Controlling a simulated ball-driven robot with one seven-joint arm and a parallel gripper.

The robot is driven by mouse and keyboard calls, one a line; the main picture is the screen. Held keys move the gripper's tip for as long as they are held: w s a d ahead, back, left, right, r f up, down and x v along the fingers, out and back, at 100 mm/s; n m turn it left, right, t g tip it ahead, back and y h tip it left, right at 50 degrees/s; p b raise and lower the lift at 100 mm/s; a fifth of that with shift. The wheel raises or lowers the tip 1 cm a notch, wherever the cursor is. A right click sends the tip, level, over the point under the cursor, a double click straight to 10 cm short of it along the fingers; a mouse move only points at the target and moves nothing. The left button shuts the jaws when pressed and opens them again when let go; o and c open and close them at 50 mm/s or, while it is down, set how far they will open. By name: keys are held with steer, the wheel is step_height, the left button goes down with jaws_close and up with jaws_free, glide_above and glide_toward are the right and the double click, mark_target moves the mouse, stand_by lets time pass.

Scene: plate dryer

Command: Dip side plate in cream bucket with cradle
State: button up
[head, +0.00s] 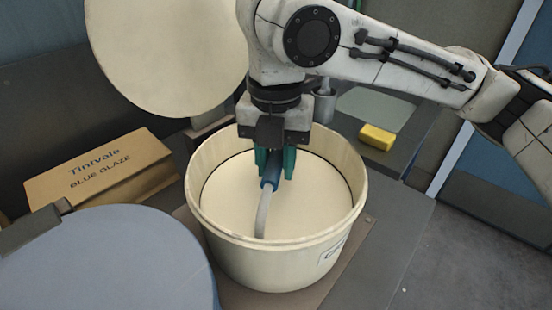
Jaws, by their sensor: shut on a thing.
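The cream bucket (277,256) stands in the middle, open at the top, with a pale cream surface (320,205) inside. My gripper (274,163) is over the bucket's opening, its green fingers shut on the blue handle of the cradle (270,182). The cradle's grey rod runs down from the handle to the cream surface near the front of the bucket. The lower part of the cradle is not visible. I see no side plate; whether it is below the cream surface cannot be told.
A large round cream disc (165,55) stands behind left. A cardboard box marked Blue Glaze (98,167) is at left, with a large blue-grey round disc (110,265) in front. A yellow block (377,137) lies behind right. Floor shows at right.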

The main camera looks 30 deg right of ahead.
stand_by(0.3)
step_height(320, 180, up, 18)
steer(key=p, duration=1.7)
steer(key=shift+f, duration=0.2)
stand_by(1.0)
stand_by(1.7)
